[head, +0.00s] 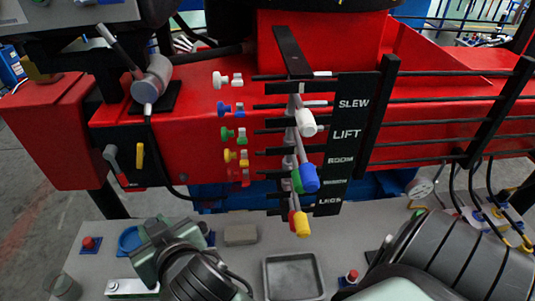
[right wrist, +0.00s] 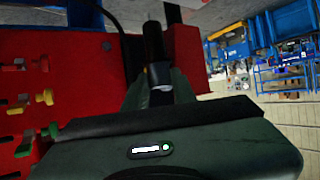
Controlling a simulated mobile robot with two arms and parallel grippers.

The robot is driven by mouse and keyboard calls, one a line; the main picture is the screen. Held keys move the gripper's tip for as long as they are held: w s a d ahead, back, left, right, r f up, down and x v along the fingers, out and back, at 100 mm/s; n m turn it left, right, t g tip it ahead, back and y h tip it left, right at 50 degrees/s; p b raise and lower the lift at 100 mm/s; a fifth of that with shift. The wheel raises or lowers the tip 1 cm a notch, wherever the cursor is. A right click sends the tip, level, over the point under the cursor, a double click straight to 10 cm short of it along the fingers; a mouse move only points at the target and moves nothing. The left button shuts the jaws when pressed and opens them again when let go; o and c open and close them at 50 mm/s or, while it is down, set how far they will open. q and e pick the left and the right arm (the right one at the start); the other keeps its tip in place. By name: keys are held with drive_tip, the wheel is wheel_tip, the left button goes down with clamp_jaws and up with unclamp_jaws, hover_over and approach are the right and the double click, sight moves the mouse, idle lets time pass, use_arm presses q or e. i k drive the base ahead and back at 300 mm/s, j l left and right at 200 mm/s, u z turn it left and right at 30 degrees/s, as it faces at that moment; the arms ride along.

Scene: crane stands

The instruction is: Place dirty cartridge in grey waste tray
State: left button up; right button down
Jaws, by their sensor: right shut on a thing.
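My right gripper (head: 160,232) is at the lower left of the head view, over the grey bench and left of the grey waste tray (head: 292,276). The tray looks empty, with a raised rim. In the right wrist view my right gripper (right wrist: 160,90) is shut on a dark cylinder with a pale band, which looks like the dirty cartridge (right wrist: 153,42). In the head view the cartridge is mostly hidden and hard to make out. My left gripper is not in view.
A grey block (head: 240,235) lies between gripper and tray. A red crane body (head: 200,150) with coloured levers (head: 308,179) rises behind the bench.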

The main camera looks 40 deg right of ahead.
sight(292, 280)
drive_tip(key=i+j+z, duration=0.15)
drive_tip(key=j+z, duration=0.75)
drive_tip(key=j, duration=0.25)
drive_tip(key=z, duration=1.5)
